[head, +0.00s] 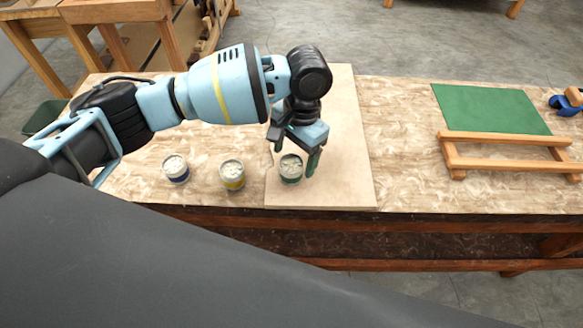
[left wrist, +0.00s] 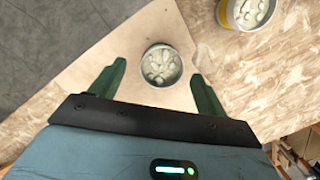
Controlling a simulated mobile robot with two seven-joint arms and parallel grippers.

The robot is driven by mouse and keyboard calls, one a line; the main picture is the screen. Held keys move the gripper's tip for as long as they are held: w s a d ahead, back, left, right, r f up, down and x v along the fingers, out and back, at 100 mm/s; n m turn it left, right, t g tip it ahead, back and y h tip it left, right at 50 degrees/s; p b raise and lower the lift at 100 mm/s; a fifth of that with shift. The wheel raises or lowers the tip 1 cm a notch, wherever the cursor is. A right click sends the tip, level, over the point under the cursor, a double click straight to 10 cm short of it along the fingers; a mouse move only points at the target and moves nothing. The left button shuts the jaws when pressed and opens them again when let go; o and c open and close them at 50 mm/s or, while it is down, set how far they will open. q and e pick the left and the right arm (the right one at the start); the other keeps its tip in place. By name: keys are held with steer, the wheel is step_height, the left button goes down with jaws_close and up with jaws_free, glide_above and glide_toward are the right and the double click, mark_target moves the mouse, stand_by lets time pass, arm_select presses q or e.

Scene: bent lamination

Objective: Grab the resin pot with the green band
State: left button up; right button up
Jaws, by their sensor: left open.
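The resin pot with the green band (head: 290,169) stands upright on the pale board (head: 345,150) on the bench, near its front edge. My left gripper (head: 296,165) is open right at this pot, with its dark green fingers pointing down. In the left wrist view the pot (left wrist: 161,65) shows from above with its lumpy pale contents, between the open fingers and a little beyond their tips (left wrist: 160,75). The fingers look apart from it. Its green band is hidden in that view. My right gripper is not in view.
A pot with a yellow band (head: 232,175) and one with a blue band (head: 176,169) stand to the left. The yellow-banded pot also shows in the left wrist view (left wrist: 246,12). A wooden frame (head: 510,152) and green sheet (head: 490,108) lie to the right.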

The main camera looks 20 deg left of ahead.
mark_target(291, 163)
arm_select(q)
steer(key=f, duration=0.5)
steer(key=shift+s+a, duration=0.3)
steer(key=shift+s, duration=0.1)
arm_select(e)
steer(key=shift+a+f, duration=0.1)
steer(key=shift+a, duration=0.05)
arm_select(q)
steer(key=c, duration=1.1)
steer(key=shift+r, duration=0.15)
